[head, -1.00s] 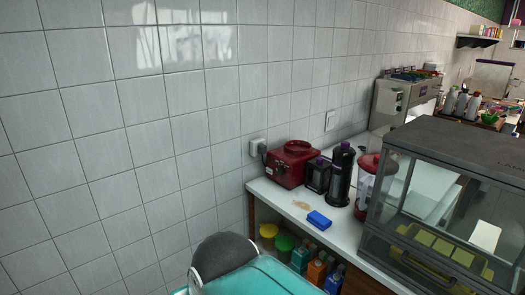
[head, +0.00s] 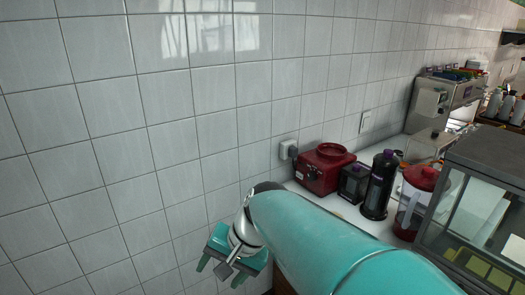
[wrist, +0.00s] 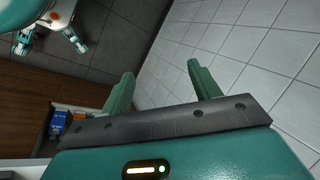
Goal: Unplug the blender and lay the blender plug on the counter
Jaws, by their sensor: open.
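The cord is too small to trace. My gripper (head: 222,272) is open and empty, pointing down beside the wall, left of the counter and lower than the outlet. In the wrist view its two green fingers (wrist: 162,85) are spread apart with nothing between them. Neither plug nor blender shows there.
A black grinder (head: 353,184), a tall black bottle (head: 378,186) and a red-lidded jug (head: 416,198) stand right of the blender base. A glass display case (head: 478,205) fills the right. My arm covers the counter's front. Blue packages (wrist: 57,122) sit in the shelf below.

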